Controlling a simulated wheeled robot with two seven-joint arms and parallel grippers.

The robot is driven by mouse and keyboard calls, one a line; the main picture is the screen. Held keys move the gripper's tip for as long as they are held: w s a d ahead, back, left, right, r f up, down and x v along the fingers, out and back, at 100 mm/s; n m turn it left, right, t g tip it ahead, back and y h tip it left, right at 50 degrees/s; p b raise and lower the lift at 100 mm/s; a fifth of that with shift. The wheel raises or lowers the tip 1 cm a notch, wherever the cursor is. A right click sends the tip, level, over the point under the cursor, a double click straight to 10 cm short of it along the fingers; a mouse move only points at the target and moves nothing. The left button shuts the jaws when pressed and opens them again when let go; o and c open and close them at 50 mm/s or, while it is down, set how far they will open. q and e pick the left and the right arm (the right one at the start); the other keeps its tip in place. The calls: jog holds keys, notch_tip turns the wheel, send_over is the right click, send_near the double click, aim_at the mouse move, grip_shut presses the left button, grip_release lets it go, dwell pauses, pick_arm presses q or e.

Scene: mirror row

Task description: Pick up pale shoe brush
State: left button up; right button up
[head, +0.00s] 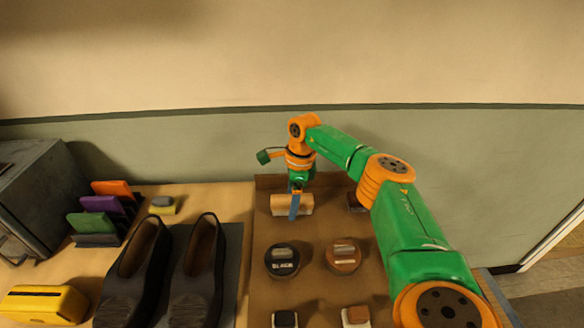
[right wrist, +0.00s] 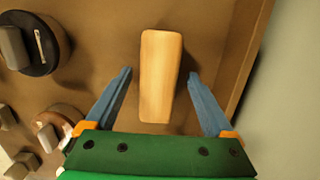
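The pale shoe brush (head: 279,203) lies at the back of the brown tray (head: 262,232) in the head view, partly hidden by my right gripper (head: 295,205). In the right wrist view the brush (right wrist: 160,75) shows as a pale wooden block lying between the two blue fingers. My right gripper (right wrist: 159,98) is open, with a finger on each side of the brush and a visible gap to both. The fingers appear above or beside it; exact height cannot be told. My left gripper is not in view.
The tray also holds a black polish tin (head: 282,260), a brown polish tin (head: 344,256) and small blocks in front. Dark shoes (head: 195,270) stand left of the tray. The wall rises close behind.

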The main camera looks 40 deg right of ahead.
aim_at(289, 200)
jog(key=shift+s+a+r, duration=0.1)
jog(key=c, duration=0.7)
grip_shut()
jog(key=shift+r, duration=0.25)
jog(key=r, duration=0.1)
jog(key=r+b, duration=0.1)
jog(key=r, duration=0.1)
jog(key=shift+a+b, duration=0.25)
jog(key=shift+b, duration=0.1)
jog(key=s+a+r+b, duration=0.2)
jog(key=s+a+r, duration=0.4)
jog(key=a+r, duration=0.3)
jog(key=a, duration=0.3)
jog(key=shift+s+r, duration=0.2)
jog(key=shift+r, duration=0.1)
